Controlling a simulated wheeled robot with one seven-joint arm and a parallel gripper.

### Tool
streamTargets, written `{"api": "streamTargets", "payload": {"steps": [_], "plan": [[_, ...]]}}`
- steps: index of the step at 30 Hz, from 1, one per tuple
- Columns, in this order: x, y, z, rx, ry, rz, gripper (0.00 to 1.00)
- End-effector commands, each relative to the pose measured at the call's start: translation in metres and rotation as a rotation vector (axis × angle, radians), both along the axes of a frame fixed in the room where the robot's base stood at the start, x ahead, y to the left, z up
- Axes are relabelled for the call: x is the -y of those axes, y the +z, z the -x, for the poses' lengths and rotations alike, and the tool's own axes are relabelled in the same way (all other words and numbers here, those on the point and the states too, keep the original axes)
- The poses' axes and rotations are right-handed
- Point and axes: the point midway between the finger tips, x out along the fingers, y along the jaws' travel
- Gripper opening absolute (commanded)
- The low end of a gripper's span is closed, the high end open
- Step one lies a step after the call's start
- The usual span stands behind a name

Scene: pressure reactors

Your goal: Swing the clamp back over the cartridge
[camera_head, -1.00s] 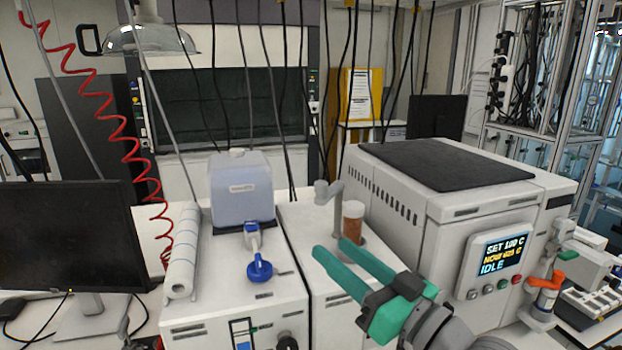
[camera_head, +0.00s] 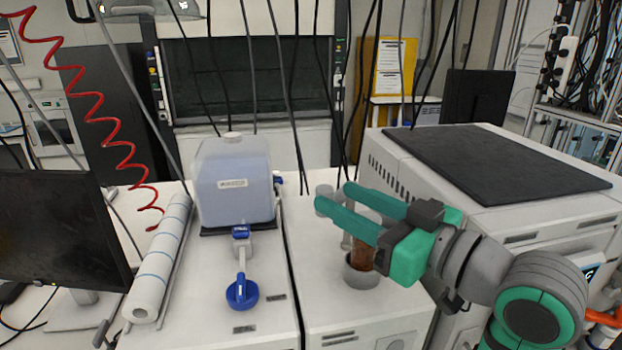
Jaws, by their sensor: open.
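The cartridge (camera_head: 361,258) is an amber-brown cylinder standing upright in a grey round holder (camera_head: 362,274) on the white bench unit. My fingers hide its upper part. The clamp (camera_head: 324,190) is a grey swing arm on a thin post; its end knob shows just behind my fingertips, out to the left of the cartridge, and the rest is mostly covered. My gripper (camera_head: 334,196), with green fingers pointing left, is open. Its fingers pass in front of the clamp and cartridge top. I cannot tell whether they touch the clamp.
A blue-grey tank (camera_head: 235,185) and a blue-handled valve (camera_head: 242,292) sit on the white unit to the left. A large white reactor box (camera_head: 490,170) with a dark top stands behind right. A paper roll (camera_head: 160,255) and a black monitor (camera_head: 60,232) are further left.

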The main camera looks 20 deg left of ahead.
Motion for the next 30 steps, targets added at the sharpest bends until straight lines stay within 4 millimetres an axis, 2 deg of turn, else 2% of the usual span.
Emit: {"api": "streamTargets", "payload": {"steps": [9,15,27,28,30], "plan": [[-0.051,0.0,-0.023,0.0,0.002,0.0,0.42],[-0.073,0.0,-0.033,0.0,0.003,-0.001,0.42],[-0.08,0.0,-0.036,0.0,0.002,-0.001,0.42],[-0.08,0.0,-0.036,0.0,0.002,-0.001,0.39],[-0.08,0.0,-0.036,0.0,0.002,-0.001,0.23]]}}
